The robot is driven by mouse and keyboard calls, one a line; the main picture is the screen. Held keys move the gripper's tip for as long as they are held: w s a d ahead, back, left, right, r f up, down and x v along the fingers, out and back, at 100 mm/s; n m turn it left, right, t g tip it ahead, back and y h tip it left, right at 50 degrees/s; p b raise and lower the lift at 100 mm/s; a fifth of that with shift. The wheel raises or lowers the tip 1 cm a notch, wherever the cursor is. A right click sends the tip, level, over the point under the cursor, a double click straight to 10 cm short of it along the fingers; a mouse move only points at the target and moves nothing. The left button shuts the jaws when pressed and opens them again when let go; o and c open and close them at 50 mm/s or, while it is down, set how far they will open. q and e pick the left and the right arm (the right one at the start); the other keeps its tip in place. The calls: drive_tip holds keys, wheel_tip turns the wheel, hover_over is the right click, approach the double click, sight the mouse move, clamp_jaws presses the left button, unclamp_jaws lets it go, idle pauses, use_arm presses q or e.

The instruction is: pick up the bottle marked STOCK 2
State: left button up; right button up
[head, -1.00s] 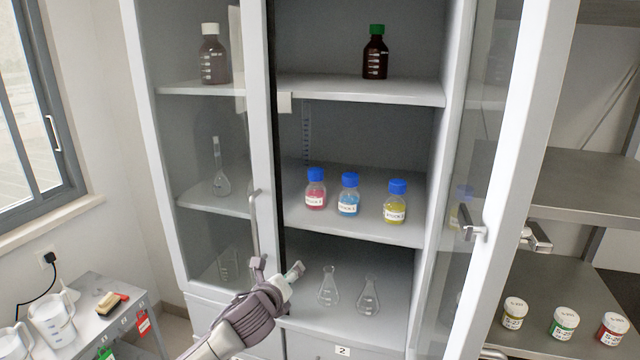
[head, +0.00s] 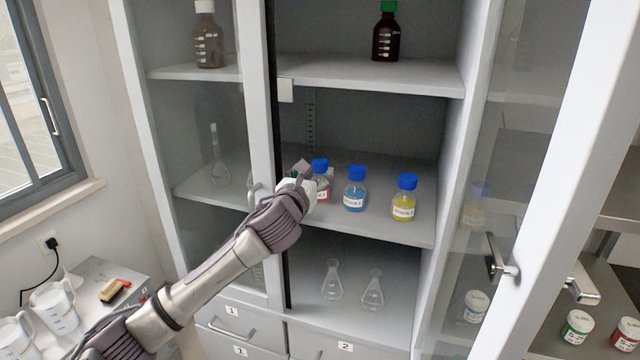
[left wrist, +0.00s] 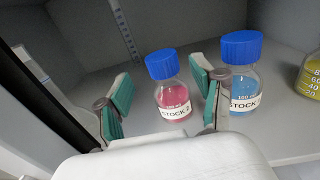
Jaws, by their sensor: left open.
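A bottle of pink liquid with a blue cap (left wrist: 170,92) stands on the middle shelf; its label appears to read STOCK 2. In the head view my left gripper partly covers this pink bottle (head: 322,190). A blue-liquid bottle (head: 356,190) stands to its right, and it also shows in the left wrist view (left wrist: 241,75), its label partly hidden by a finger. A yellow-liquid bottle (head: 404,198) is further right. My left gripper (head: 306,172) is open and empty at the shelf front. In the wrist view the pink bottle shows between its green-padded fingers, beyond them.
The closed left glass door (head: 262,130) stands close to my left arm. The right door (head: 535,180) is swung open. The upper shelf (head: 370,76) is above, with a dark green-capped bottle (head: 387,32). Two flasks (head: 332,280) stand below.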

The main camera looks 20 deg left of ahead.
sight(318, 166)
use_arm(q)
drive_tip(key=shift+w+r, duration=0.2)
drive_tip(key=shift+w, duration=0.1)
drive_tip(key=w+p, duration=0.2)
drive_tip(key=w, duration=0.1)
drive_tip(key=shift+w+d+r, duration=0.1)
drive_tip(key=shift+w+d, duration=0.05)
drive_tip(key=shift+w, duration=0.65)
drive_tip(key=shift+s, duration=0.1)
drive_tip(key=c, duration=0.4)
clamp_jaws()
use_arm(e)
wheel_tip(318, 166, up, 2)
drive_tip(key=shift+w+r, duration=0.1)
drive_tip(key=shift+w, duration=0.05)
